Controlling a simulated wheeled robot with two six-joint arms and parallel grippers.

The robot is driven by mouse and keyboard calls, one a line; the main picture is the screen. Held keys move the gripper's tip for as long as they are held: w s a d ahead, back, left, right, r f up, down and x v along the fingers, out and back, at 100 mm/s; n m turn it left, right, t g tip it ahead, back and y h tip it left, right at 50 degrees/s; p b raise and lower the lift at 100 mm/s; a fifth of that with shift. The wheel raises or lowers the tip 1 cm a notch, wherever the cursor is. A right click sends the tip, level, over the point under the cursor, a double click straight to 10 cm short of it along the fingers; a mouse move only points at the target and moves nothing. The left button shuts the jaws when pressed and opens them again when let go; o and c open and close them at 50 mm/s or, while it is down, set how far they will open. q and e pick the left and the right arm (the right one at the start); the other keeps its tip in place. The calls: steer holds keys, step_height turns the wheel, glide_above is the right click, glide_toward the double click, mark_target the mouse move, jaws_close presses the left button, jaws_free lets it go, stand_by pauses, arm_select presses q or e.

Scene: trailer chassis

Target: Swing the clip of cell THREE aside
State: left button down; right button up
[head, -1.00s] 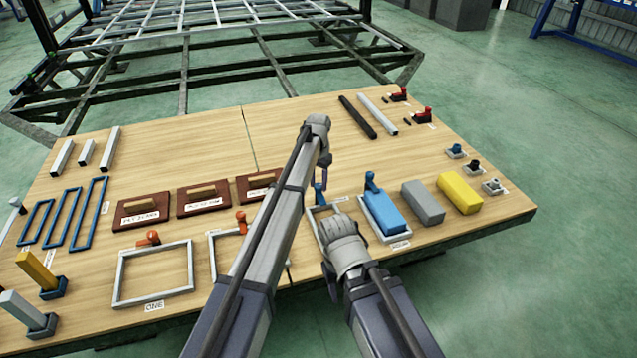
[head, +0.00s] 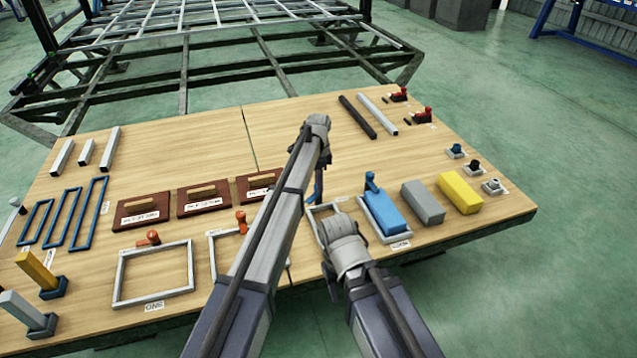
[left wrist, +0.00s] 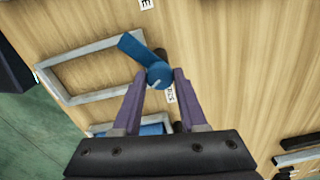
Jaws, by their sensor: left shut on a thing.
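My left gripper (head: 322,163) points down at the blue clip (head: 317,190) at the far edge of an empty grey frame (head: 316,232), the third along the front row. In the left wrist view the purple fingers (left wrist: 158,80) are shut on the round knob of the blue clip (left wrist: 136,48). The clip's flat arm reaches up-left over the corner of the empty frame (left wrist: 65,90). A tag beside the knob is partly covered, and I cannot read the cell's name. My right arm's wrist (head: 345,245) covers part of this frame; its fingertips are not clear.
The neighbouring frame at right holds a blue block (head: 386,212) under another blue clip (head: 371,182). Grey (head: 423,202) and yellow (head: 460,193) blocks lie farther right. Left frames (head: 121,280) have orange clips (head: 148,238). Brown plates (head: 204,199) lie behind. The board's back middle is clear.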

arm_select(q)
steer(key=m, duration=0.7)
stand_by(0.6)
steer(key=shift+c, duration=2.2)
jaws_free()
steer(key=shift+r, duration=0.1)
step_height(320, 180, up, 8)
steer(key=p, duration=0.8)
steer(key=shift+f, duration=0.2)
